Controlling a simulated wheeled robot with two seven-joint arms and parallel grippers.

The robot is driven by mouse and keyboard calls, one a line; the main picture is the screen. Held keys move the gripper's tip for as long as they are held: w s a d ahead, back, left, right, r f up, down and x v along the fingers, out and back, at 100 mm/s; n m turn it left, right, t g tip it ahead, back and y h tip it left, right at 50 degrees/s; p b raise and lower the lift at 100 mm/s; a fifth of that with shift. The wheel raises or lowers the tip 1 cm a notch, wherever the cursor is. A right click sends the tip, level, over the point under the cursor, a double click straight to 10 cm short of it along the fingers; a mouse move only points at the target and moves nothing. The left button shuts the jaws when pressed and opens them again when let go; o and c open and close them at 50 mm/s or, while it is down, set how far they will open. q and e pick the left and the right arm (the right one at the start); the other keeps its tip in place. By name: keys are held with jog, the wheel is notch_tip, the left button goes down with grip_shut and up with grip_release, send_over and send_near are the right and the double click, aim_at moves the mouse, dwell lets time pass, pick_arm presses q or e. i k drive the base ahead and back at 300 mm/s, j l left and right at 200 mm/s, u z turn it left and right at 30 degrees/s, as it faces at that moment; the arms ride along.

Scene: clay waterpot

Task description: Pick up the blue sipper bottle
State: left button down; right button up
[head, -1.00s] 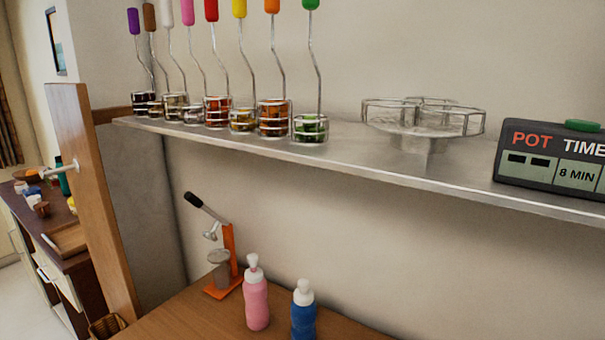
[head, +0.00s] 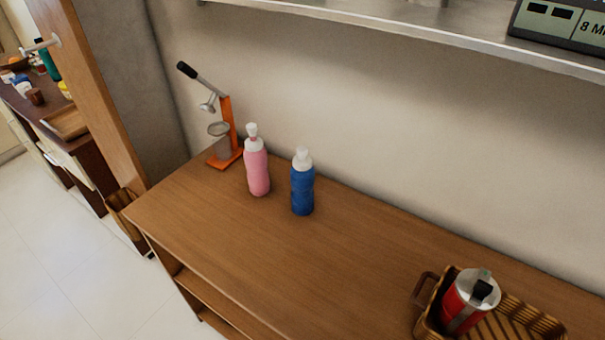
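The blue sipper bottle (head: 302,188) stands upright on the wooden counter (head: 230,235) in the head view, with a white cap and nozzle. A pink bottle (head: 257,170) of similar shape stands just to its left, with a small gap between them. The blue bottle is fully visible, and nothing is touching it. Neither of my grippers shows in the view.
An orange press (head: 226,135) with a black-tipped lever stands left of the pink bottle. A wicker basket (head: 432,318) holding a red container (head: 462,305) sits at the right. A metal shelf (head: 400,32) runs above the counter. The counter's middle and front are clear.

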aim_at(301, 173)
jog(key=j+z, duration=0.4)
jog(key=k+j+z, duration=0.15)
jog(key=z, duration=0.25)
jog(key=k+j+z, duration=0.2)
jog(key=j+z, duration=0.25)
jog(key=l, duration=0.1)
